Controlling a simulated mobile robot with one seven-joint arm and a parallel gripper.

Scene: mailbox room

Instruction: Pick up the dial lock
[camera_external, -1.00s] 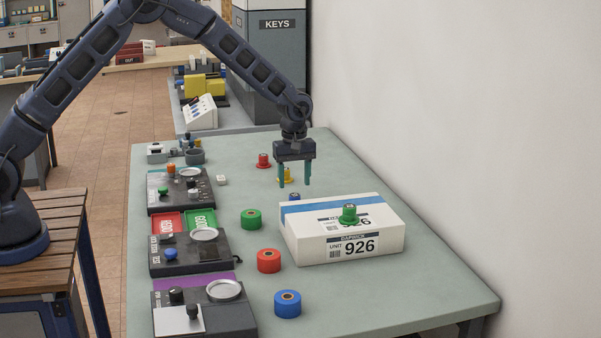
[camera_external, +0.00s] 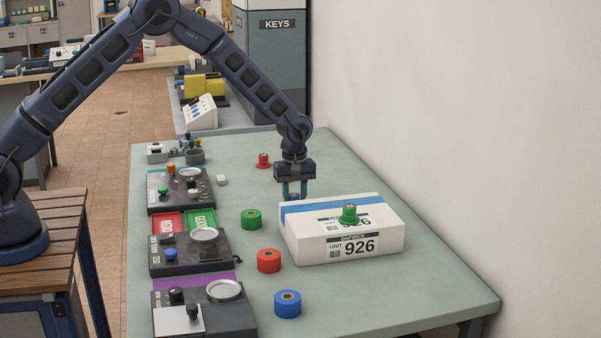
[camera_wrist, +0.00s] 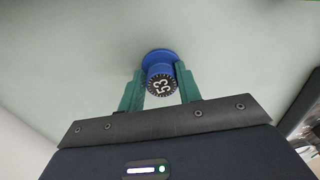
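A blue dial lock (camera_wrist: 160,56) with a black numbered face reading 53 stands upright between my fingertips in the wrist view. In the external view the blue dial lock (camera_external: 294,197) shows low between the fingers, partly hidden. A red dial lock (camera_external: 263,160) stands behind, and a green dial lock (camera_external: 349,212) sits on the box.
The white box (camera_external: 370,243) marked 926 lies right of my gripper. Green (camera_external: 251,219), red (camera_external: 268,261) and blue (camera_external: 288,304) round pieces stand along the table (camera_external: 400,300). Dark device panels (camera_external: 188,254) line the left edge. A wall rises at the right.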

